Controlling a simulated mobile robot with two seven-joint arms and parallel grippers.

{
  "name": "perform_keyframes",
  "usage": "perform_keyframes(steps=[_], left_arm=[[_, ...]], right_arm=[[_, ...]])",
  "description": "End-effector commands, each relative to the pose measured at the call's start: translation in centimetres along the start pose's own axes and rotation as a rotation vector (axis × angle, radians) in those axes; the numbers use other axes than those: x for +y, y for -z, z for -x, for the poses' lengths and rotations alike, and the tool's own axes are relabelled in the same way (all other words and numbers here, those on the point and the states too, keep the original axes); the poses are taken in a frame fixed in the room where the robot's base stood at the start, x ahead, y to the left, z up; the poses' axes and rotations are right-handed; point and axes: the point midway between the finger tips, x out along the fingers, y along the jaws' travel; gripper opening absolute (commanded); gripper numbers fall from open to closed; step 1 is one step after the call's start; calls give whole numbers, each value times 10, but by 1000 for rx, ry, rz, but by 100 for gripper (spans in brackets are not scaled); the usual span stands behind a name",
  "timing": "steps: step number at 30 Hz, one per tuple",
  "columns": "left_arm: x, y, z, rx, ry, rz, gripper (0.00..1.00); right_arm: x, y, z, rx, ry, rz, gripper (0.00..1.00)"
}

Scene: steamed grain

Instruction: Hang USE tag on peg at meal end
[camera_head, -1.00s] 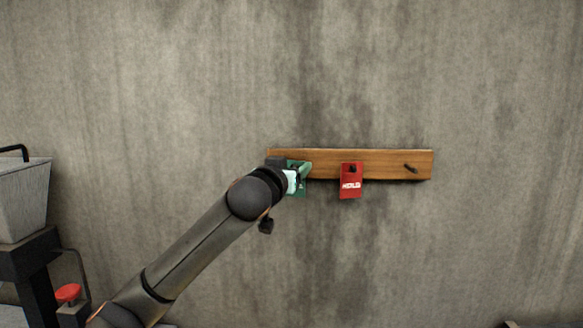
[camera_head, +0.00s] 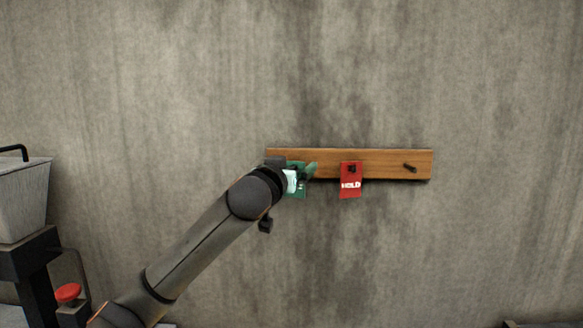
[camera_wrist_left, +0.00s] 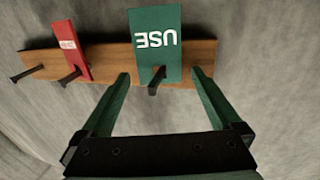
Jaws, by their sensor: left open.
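The green USE tag (camera_wrist_left: 155,45) lies flat against the wooden board in the left wrist view, its lettering upside down there. A dark peg (camera_wrist_left: 157,80) sticks out at the tag's hole end, and the tag appears to hang on it. In the head view the tag (camera_head: 301,191) is at the board's left end, partly hidden by my gripper. My left gripper (camera_wrist_left: 160,73) is open, its two green fingers on either side of the peg and apart from the tag. It also shows in the head view (camera_head: 303,173). My right gripper is not in view.
The wooden board (camera_head: 385,157) is fixed to a grey wall. A red HOLD tag (camera_head: 350,185) hangs on the middle peg. The right peg (camera_head: 410,168) is bare. A grey bin (camera_head: 22,195) on a dark stand is at far left. The wall right of the board is clear.

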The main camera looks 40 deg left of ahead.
Motion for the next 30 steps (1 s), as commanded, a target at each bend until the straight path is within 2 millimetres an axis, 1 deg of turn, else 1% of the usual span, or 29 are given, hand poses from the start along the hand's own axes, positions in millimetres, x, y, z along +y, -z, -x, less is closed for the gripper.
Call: perform_keyframes(steps=[7, 11, 14, 24, 27, 30], left_arm=[[0, 0, 1, 0, 1, 0, 99], [0, -1, 12, 2, 0, 0, 99], [0, -3, 27, 3, -1, -2, 99], [0, -2, 97, 4, 0, -1, 99], [0, -1, 111, 3, -1, -1, 99], [0, 0, 120, 1, 0, -1, 99]], right_arm=[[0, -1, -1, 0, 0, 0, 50], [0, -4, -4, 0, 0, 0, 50], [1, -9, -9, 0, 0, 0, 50], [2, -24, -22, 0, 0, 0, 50], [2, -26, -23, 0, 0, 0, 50], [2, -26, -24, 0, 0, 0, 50]])
